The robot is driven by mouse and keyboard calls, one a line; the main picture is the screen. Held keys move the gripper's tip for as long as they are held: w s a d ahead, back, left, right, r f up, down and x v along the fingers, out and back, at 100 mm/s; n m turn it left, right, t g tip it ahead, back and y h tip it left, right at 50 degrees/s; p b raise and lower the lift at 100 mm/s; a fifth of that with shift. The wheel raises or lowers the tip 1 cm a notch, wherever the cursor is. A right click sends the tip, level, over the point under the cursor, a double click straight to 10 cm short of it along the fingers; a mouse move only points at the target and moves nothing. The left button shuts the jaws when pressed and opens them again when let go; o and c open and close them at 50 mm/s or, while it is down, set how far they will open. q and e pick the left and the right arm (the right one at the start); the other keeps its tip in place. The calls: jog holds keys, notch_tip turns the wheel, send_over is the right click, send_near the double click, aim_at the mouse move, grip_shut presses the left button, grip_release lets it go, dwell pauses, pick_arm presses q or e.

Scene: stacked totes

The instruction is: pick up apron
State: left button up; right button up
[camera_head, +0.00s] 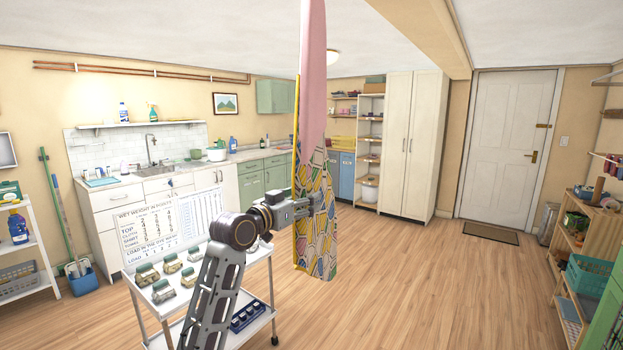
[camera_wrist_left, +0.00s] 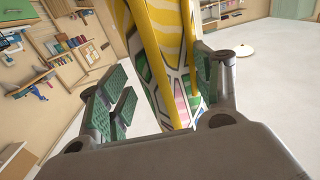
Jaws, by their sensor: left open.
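A patterned apron (camera_head: 316,240) hangs in front of me, with colourful shapes outlined in dark and pale lines and a yellow left edge. Pink cloth (camera_head: 313,80) hangs above and over it, up to the top of the picture. My left gripper (camera_head: 314,203) is at the apron's middle height. In the left wrist view, yellow and multicoloured apron cloth (camera_wrist_left: 165,60) lies between the green-padded fingers of the open left gripper (camera_wrist_left: 165,95). Whether the pads touch the cloth cannot be told. My right gripper is out of view.
A white cart (camera_head: 158,312) with several small items stands below my left arm. A white chart (camera_head: 150,235) is behind it. A sink counter (camera_head: 115,195), tall cabinet (camera_head: 411,145) and door (camera_head: 505,140) line the back. Wood floor at the right middle is clear.

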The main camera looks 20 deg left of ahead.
pick_arm(q)
jog(key=shift+x, duration=2)
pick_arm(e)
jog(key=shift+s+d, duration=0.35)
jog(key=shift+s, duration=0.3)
pick_arm(q)
jog(key=shift+a, duration=0.1)
jog(key=shift+c, duration=0.5)
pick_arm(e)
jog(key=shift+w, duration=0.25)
pick_arm(q)
jog(key=c, duration=1.3)
jog(key=shift+o, duration=0.2)
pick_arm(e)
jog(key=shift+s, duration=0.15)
pick_arm(q)
jog(key=shift+r, duration=0.2)
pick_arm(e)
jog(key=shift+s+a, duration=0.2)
